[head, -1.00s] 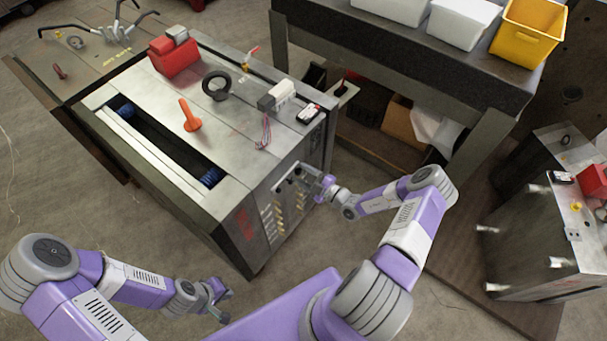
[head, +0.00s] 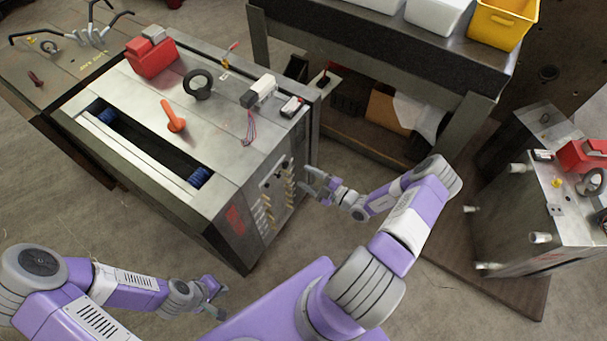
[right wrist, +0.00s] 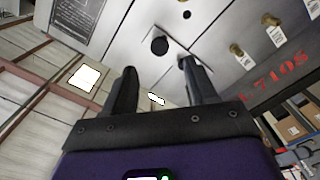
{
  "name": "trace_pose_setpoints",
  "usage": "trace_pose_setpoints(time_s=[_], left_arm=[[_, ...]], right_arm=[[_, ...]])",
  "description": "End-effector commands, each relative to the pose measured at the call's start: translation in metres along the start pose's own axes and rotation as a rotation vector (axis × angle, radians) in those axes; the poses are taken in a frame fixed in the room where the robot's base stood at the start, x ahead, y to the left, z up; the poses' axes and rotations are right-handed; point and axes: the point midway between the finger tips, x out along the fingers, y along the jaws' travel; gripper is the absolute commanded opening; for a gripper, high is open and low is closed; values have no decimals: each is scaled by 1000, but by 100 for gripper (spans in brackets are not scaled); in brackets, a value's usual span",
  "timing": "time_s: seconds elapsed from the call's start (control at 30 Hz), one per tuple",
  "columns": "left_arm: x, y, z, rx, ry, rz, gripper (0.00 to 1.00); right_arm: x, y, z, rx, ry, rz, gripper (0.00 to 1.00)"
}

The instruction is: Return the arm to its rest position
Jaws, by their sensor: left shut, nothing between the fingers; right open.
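My right arm reaches in from the bottom of the head view. Its gripper (head: 312,182) is open and empty, just right of the side face of the steel mould base (head: 232,222), with a small gap seeming to lie between them. In the right wrist view the two dark fingers (right wrist: 158,85) stand apart. My left gripper (head: 218,294) is shut and empty, low over the floor in front of the mould base.
An orange-handled tool (head: 173,116), a black ring (head: 197,85) and a red box (head: 151,57) lie on the mould base. A dark bench (head: 400,45) with bins stands behind. Another mould block (head: 540,205) stands at right. Floor (head: 430,300) shows between.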

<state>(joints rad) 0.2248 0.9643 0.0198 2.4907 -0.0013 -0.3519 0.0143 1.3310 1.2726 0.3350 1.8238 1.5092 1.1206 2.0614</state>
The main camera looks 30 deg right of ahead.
Motion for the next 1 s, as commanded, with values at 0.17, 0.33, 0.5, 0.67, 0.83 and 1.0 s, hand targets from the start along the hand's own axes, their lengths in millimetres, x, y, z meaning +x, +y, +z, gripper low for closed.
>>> trace_pose_setpoints(time_s=[0.17,0.33,0.5,0.67,0.83,1.0], left_arm=[[0,0,0,0,0,0,0],[0,0,0,0,0,0,0],[0,0,0,0,0,0,0],[0,0,0,0,0,0,0],[0,0,0,0,0,0,0],[0,0,0,0,0,0,0]], right_arm=[[0,0,0,1,0,0,57],[0,0,0,1,0,0,57],[1,-2,-2,-6,5,-8,57],[17,-34,-35,-153,109,-159,57],[18,-122,-114,-649,492,-509,57],[-29,-191,-163,-1310,1095,-699,57]])
